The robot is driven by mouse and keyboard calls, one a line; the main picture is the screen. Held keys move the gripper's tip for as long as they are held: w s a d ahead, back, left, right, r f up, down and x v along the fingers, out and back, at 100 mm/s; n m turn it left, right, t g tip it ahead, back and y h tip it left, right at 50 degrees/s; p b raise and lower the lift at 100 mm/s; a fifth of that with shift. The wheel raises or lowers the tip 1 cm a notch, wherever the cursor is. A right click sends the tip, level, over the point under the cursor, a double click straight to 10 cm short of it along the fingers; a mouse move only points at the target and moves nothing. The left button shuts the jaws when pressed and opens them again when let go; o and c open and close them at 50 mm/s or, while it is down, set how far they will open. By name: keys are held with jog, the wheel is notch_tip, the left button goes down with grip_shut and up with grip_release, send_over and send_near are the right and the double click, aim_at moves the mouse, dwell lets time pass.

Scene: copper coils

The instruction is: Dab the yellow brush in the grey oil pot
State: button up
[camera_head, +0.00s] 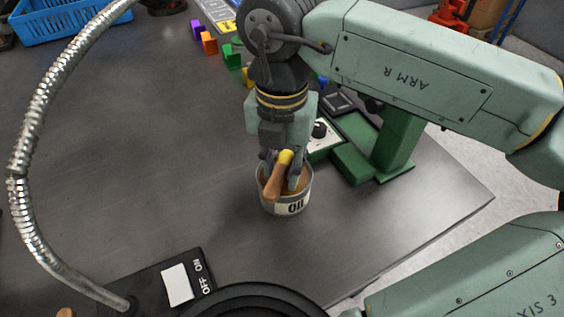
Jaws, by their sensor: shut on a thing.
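The grey oil pot (287,207), labelled OIL, stands upright on the dark table. Brownish-orange content shows inside its rim. My gripper (281,160) is directly over the pot, pointing down, with its fingertips at about rim height. It is shut on the yellow brush (286,157), which has a yellow collar and an orange-brown handle. The brush lies tilted, its handle reaching toward the camera across the pot's opening. The bristles are hidden behind the gripper and collar, so I cannot tell whether they touch the oil.
A green machine (398,145) stands right of the pot, close to my arm. Several coloured blocks (209,43) are behind. A blue basket (62,20) is at back left. A flexible metal hose (36,95) arches at left, above an OFF/ON switch (177,283). The left-middle table is clear.

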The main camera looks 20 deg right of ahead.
aim_at(282, 163)
jog(key=shift+s+f+b, duration=0.1)
jog(key=shift+f+b, duration=0.5)
jog(key=shift+b, duration=0.3)
dwell(2.1)
jog(key=shift+r, duration=0.1)
jog(key=shift+r+p, duration=2)
jog(key=shift+r, duration=1.5)
jog(key=shift+f, duration=0.1)
